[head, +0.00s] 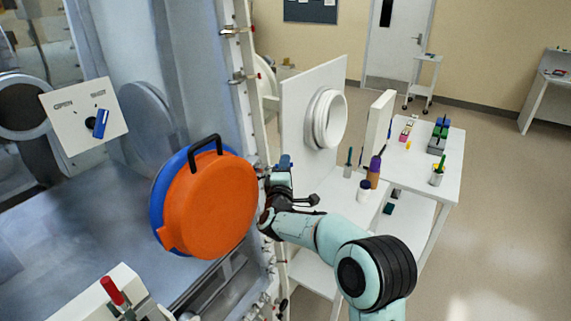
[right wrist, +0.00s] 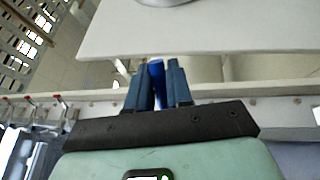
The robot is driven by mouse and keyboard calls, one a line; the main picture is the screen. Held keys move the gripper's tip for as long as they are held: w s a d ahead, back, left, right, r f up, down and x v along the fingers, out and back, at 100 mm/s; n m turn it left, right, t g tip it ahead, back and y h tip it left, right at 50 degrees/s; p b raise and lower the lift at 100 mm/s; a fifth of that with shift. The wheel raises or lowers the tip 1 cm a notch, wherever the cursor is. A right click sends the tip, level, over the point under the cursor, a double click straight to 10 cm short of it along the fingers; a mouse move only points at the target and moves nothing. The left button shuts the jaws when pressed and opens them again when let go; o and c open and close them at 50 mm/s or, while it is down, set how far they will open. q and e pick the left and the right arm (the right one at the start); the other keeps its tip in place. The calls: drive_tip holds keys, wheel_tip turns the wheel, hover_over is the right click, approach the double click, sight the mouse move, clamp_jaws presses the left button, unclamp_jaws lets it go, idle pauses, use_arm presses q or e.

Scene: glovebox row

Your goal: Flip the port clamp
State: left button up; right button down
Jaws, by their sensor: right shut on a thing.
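My right gripper (head: 277,178) is at the frame post just right of the round orange port cover (head: 210,205). In the right wrist view, its two dark fingers (right wrist: 158,72) are closed on a narrow bright blue piece (right wrist: 157,76), which looks like the port clamp's handle. The fingers hide most of it, and I cannot tell which way the clamp is turned. The orange cover has a black handle (head: 205,145) on top and a blue ring (head: 160,205) behind it. My left gripper is not in view.
A white panel with a round white port (head: 325,118) stands just beyond my right gripper. Bottles (head: 364,190) stand on a white surface to the right, before a white table (head: 450,165). A panel with a blue lever (head: 101,123) is at the left. Open floor lies far right.

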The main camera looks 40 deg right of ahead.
drive_tip(key=shift+s+a+r+m+g+h, duration=0.1)
drive_tip(key=shift+a+r+m+g+h, duration=0.1)
drive_tip(key=shift+m+g+h, duration=0.3)
drive_tip(key=c, duration=1.3)
unclamp_jaws()
drive_tip(key=shift+o, duration=0.9)
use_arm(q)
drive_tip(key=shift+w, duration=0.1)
use_arm(e)
drive_tip(key=shift+f, duration=0.15)
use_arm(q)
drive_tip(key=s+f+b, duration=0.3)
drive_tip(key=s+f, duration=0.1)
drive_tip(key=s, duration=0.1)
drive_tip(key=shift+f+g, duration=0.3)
use_arm(e)
drive_tip(key=v, duration=1.3)
drive_tip(key=shift+a, duration=0.25)
